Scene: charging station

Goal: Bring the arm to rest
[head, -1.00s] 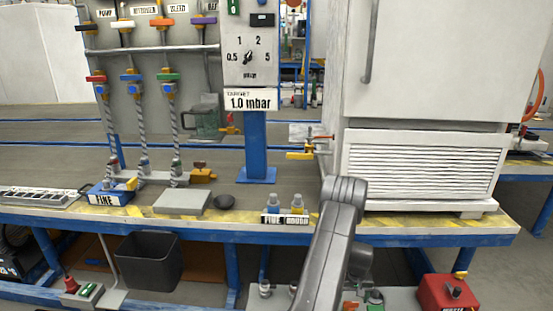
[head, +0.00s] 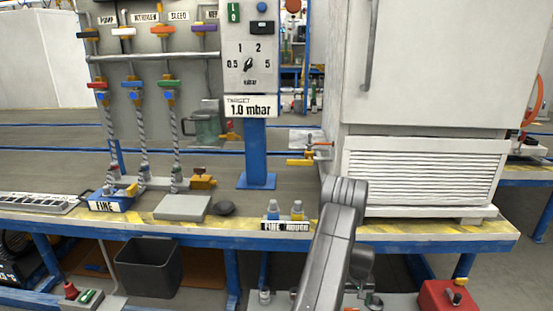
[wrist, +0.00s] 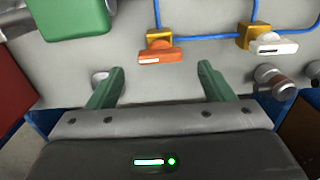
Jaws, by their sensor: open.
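My gripper (wrist: 160,84) shows in the wrist view with its two green fingers spread apart and nothing between them. Beyond the fingers is a grey panel (wrist: 205,55) with an orange-handled valve (wrist: 161,52) and a white-handled valve (wrist: 266,40). My arm shows in the head view at the lower middle, in front of the bench. My gripper itself cannot be made out in the head view.
A bench (head: 400,231) with a yellow-striped edge spans the head view. A dark bin (head: 148,268) and a red box (head: 447,296) are below.

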